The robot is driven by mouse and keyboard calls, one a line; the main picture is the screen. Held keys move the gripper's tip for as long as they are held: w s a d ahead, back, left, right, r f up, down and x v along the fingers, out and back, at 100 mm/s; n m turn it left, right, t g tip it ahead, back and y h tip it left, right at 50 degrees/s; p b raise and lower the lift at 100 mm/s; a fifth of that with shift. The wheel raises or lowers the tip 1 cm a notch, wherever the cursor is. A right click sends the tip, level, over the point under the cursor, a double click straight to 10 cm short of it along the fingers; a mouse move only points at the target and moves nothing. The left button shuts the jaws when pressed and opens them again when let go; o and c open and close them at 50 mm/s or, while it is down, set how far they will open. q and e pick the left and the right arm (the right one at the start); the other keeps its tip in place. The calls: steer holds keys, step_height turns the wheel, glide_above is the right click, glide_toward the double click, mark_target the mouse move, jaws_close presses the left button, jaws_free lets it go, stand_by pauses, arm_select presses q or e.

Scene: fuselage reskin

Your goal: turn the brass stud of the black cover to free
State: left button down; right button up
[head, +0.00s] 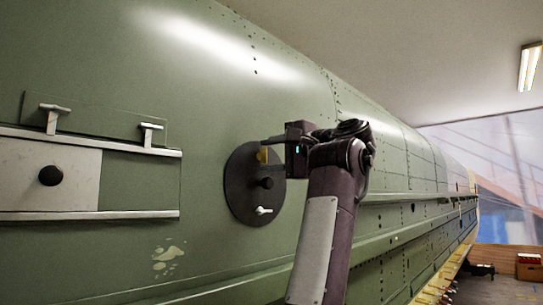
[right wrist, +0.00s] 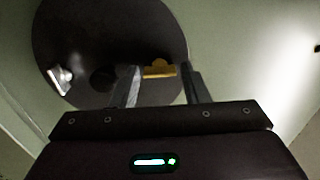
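The black cover (head: 240,192) is a round dark disc on the green fuselage skin, with a round black knob (head: 266,183) at its middle. The brass stud (head: 263,155) sits near its upper edge, partly hidden by my right gripper (head: 272,141). In the right wrist view the brass stud (right wrist: 158,69) appears between the two fingers of my right gripper (right wrist: 160,75). The fingers are apart, with a gap showing beside the stud; whether they touch it I cannot tell. A pale silver stud (head: 263,211) sits near the cover's lower edge. My left gripper is out of view.
At the left, a pale panel (head: 75,190) with a black knob lies between two white rails, with two T-shaped handles (head: 150,133) above. A ledge (head: 380,210) runs along the fuselage. A red box (head: 529,266) stands far right.

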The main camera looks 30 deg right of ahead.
steer(key=shift+o, duration=1.1)
steer(key=b+v, duration=0.4)
steer(key=v, duration=0.3)
steer(key=shift+s+d, duration=0.15)
steer(key=shift+s, duration=0.25)
steer(key=shift+f, duration=0.1)
